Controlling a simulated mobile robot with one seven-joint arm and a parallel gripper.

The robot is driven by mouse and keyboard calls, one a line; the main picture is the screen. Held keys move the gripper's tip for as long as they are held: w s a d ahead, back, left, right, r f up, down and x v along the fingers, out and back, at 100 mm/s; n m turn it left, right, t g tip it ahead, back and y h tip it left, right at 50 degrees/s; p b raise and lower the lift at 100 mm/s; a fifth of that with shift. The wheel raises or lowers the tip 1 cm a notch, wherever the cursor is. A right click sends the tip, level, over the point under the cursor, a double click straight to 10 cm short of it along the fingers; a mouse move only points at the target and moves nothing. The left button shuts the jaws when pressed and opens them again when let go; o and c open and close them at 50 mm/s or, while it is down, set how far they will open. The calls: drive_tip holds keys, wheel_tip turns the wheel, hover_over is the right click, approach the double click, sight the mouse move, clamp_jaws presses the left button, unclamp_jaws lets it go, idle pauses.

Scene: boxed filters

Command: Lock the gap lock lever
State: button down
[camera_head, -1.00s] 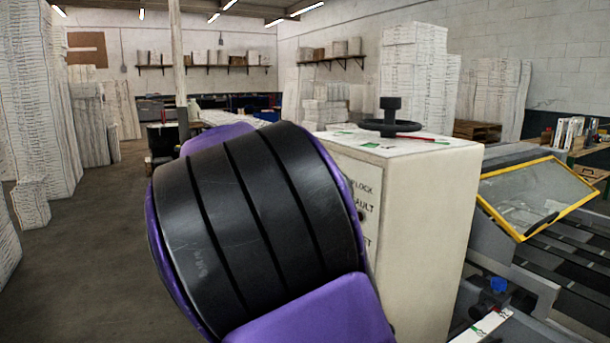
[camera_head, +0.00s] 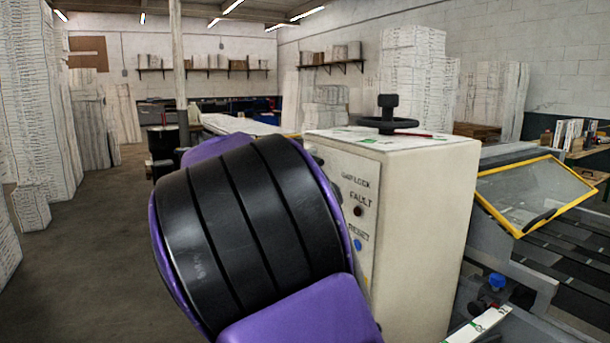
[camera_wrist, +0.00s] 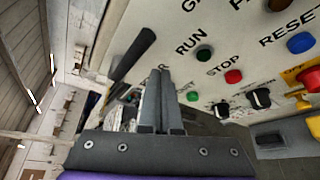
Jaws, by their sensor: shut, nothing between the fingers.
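The beige control cabinet (camera_head: 425,230) stands right of my arm in the head view. In the wrist view the panel (camera_wrist: 215,55) fills the upper right. A black bar-like handle (camera_wrist: 132,52) projects beside the panel's left edge; it may be the gap lock lever, but its label is cut off and I cannot tell its position. My gripper (camera_wrist: 158,75) is shut and empty, its fingertips below and right of the bar, apart from it as far as I can tell. The head view hides the gripper behind my arm.
Black knobs (camera_wrist: 259,98) and a red-and-yellow button (camera_wrist: 309,78) lie lower right. A black handwheel (camera_head: 388,122) tops the cabinet. Floor at left is open.

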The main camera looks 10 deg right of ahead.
drive_tip(key=s+a+r+p, duration=0.1)
drive_tip(key=s+a+r, duration=0.1)
drive_tip(key=a, duration=0.7)
drive_tip(key=shift+s+r, duration=0.4)
drive_tip(key=shift+r, duration=0.05)
